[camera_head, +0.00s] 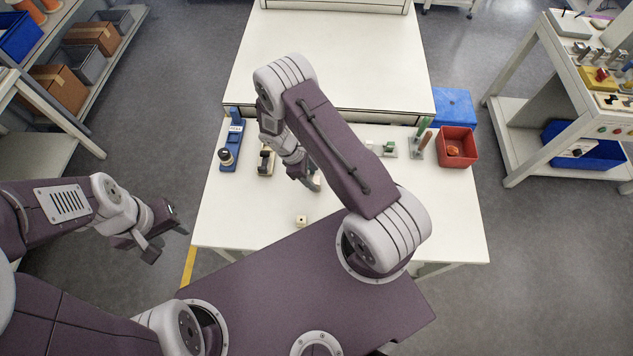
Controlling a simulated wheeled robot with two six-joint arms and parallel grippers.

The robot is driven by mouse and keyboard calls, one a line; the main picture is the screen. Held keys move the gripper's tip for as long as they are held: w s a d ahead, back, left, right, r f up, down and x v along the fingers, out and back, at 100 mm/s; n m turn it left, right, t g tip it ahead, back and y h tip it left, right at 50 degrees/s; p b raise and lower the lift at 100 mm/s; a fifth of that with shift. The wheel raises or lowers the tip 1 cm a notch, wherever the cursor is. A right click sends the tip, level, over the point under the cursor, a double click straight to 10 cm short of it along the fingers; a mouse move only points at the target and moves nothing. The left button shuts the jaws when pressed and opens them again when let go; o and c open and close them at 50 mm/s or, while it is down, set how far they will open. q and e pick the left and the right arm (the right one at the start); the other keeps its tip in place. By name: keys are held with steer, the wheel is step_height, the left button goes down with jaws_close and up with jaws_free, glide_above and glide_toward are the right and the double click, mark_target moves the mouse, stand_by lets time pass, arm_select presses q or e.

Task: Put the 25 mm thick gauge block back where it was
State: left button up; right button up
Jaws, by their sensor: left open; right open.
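I cannot tell for certain which thing is the 25 mm gauge block. A small pale block with a dark spot on top (300,221) sits alone near the front of the white table (250,215). My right gripper (312,184) is open, low over the middle of the table, behind that block. A small greyish piece (316,182) shows right at its fingers; my arm hides much of that spot, and I cannot tell whether they touch. My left gripper (168,238) is open and empty, off the table's left edge.
A blue stand (235,133) and a black-and-tan fixture (266,160) stand at the table's left. A green piece on a grey holder (389,148), a rack with upright handles (420,145) and a red bin (457,140) stand at right. The front right is clear.

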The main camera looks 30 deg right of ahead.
mark_target(315, 179)
steer(key=p+x, duration=0.1)
steer(key=x, duration=0.3)
steer(key=shift+f, duration=0.15)
jaws_close()
